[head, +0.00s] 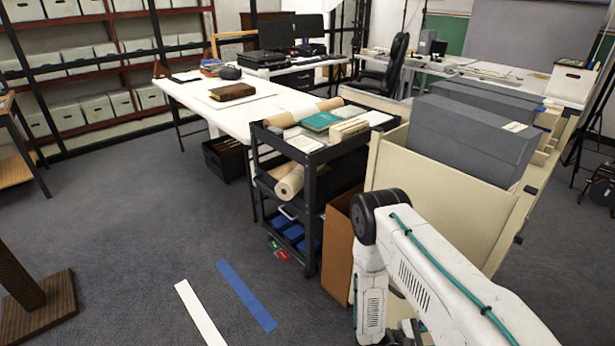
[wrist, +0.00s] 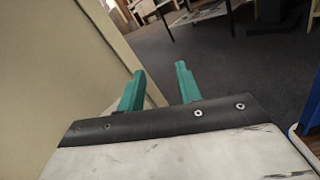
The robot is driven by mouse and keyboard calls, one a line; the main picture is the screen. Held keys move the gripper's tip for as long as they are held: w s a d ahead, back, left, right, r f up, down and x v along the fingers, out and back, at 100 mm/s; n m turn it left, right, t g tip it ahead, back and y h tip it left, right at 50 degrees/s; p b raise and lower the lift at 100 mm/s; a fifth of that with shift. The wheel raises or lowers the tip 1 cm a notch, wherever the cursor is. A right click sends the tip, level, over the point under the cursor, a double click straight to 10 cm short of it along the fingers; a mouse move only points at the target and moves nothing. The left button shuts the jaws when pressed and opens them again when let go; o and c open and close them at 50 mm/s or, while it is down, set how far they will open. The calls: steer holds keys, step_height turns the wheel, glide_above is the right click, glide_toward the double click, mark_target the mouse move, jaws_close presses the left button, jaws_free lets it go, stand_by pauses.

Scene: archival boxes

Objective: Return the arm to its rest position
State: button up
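My white arm (head: 440,270) with a teal cable reaches in from the lower right of the head view. It bends at a dark joint and hangs down beside a cream cabinet. In the wrist view my gripper (wrist: 160,88) shows two teal fingers standing apart with nothing between them. The gripper is open and empty. In the head view only a small part near the gripper shows at the bottom edge, and the fingers are not clear there.
The cream cabinet (head: 400,170) holding grey boxes (head: 470,135) stands close to my arm. A black cart (head: 313,225) with rolls and books is to its left. A brown panel (head: 337,245) stands between them. Carpet (head: 130,220) at left is mostly free, with white and blue floor strips.

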steer(key=s+a+r+m+g+y, duration=0.1)
steer(key=a+r+m+g+y, duration=0.15)
steer(key=r, duration=0.75)
steer(key=s+a+r+m+g+y, duration=0.1)
steer(key=a+r+m+g+y, duration=0.2)
steer(key=r, duration=0.7)
steer(key=a+r+m+g+y, duration=0.1)
steer(key=r+m+g+y, duration=0.25)
steer(key=r, duration=0.65)
steer(key=s+a+r+m+t+y, duration=0.3)
steer(key=s+r, duration=0.4)
steer(key=r, duration=0.5)
steer(key=s+a+r+m+t+y, duration=0.3)
steer(key=s+r+t+y, duration=0.3)
steer(key=r, duration=0.6)
steer(key=shift+s+a+r+t, duration=0.3)
steer(key=shift+s+a+t, duration=0.45)
steer(key=shift+s, duration=0.15)
